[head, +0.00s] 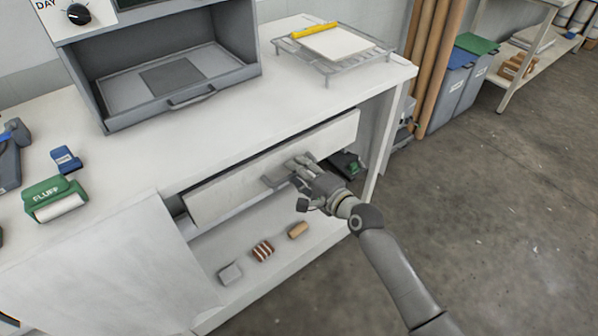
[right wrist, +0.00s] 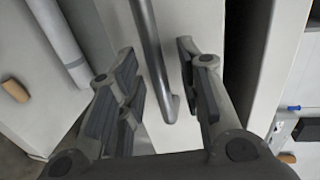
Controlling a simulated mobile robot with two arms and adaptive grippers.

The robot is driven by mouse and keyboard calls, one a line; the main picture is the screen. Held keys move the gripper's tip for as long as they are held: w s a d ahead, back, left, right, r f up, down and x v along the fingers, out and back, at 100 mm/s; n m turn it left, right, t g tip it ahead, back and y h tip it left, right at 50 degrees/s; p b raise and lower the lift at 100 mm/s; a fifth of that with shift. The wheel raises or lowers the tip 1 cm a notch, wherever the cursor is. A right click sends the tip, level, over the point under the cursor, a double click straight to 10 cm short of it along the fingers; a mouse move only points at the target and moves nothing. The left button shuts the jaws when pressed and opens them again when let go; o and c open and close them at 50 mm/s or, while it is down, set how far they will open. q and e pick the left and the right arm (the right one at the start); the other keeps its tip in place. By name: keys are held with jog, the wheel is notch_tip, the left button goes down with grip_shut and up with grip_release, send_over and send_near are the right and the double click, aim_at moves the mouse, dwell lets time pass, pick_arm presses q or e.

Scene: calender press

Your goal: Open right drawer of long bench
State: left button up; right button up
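The long bench (head: 200,135) has a white drawer front (head: 235,185) on the right part of its near side. A dark gap shows between this front and the bench top. A grey bar handle (head: 275,181) sits on the front, and it shows in the right wrist view (right wrist: 149,50). My right gripper (head: 290,172) is at the handle. In the right wrist view its two fingers (right wrist: 162,92) are apart, one on each side of the handle, with space visible between them and the bar. My left gripper is not in view.
Below the drawer, a shelf holds a grey block (head: 230,273), a striped roll (head: 262,250) and a tan roll (head: 298,230). A press (head: 170,75) and a wire rack (head: 345,64) stand on top. The floor (head: 480,200) at right is clear.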

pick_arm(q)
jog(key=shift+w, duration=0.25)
pick_arm(e)
jog(key=shift+w+a+f, duration=0.1)
jog(key=shift+w+a, duration=0.1)
grip_shut()
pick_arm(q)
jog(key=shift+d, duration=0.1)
pick_arm(e)
jog(key=shift+s+d, duration=0.1)
